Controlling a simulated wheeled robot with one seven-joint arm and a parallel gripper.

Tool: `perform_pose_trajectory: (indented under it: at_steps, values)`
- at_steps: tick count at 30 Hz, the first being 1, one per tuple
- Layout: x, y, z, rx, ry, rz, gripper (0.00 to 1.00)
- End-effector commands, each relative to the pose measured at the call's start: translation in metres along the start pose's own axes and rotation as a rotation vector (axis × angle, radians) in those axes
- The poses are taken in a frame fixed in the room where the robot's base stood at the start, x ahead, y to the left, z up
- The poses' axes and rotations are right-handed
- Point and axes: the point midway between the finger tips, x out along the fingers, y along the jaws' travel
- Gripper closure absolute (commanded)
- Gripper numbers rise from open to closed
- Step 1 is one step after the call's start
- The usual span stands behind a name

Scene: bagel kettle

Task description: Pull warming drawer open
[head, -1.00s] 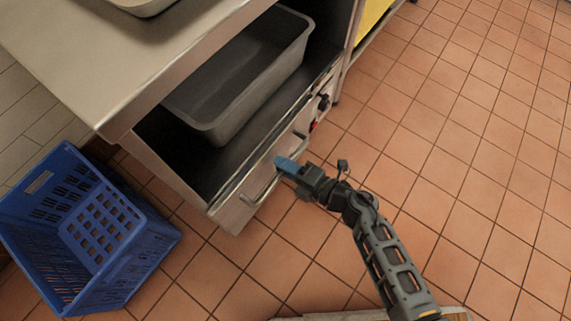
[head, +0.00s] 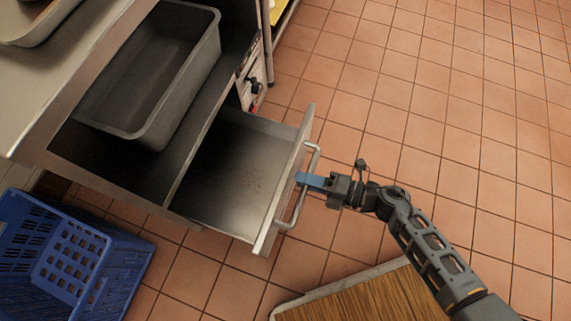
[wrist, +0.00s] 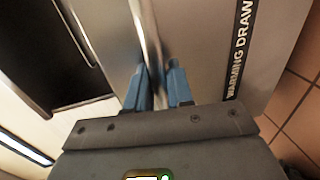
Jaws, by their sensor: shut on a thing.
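The warming drawer (head: 235,172) is pulled well out of the steel cabinet in the head view, and its inside looks empty apart from brownish marks on its floor. Its bar handle (head: 298,205) runs along the outside of the front panel. My gripper (head: 308,181) is shut on this handle from the right, with blue fingertips. In the wrist view, the blue fingers (wrist: 160,85) close around the metal handle bar (wrist: 148,38). The drawer front (wrist: 210,45) there carries a dark label that reads "WARMING DRAW", cut off by the picture's edge.
A deep grey pan (head: 150,75) stands on the open shelf above the drawer. A blue crate (head: 70,255) sits on the floor at lower left. A wood-topped surface (head: 360,297) lies at the bottom. Tiled floor to the right is clear.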

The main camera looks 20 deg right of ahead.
Motion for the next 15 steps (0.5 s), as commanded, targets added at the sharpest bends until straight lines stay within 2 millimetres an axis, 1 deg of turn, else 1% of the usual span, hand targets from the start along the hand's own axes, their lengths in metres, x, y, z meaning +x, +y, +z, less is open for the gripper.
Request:
perform_pose_trajectory:
  at_steps: [1, 6, 10, 15]
  values:
    - [-0.014, -0.004, 0.000, 0.000, -0.003, -0.003, 1.00]
    - [-0.050, -0.012, 0.000, 0.000, -0.002, -0.003, 1.00]
    - [-0.070, -0.015, 0.000, 0.000, -0.002, -0.002, 1.00]
    - [-0.083, -0.018, 0.001, -0.001, -0.002, -0.001, 1.00]
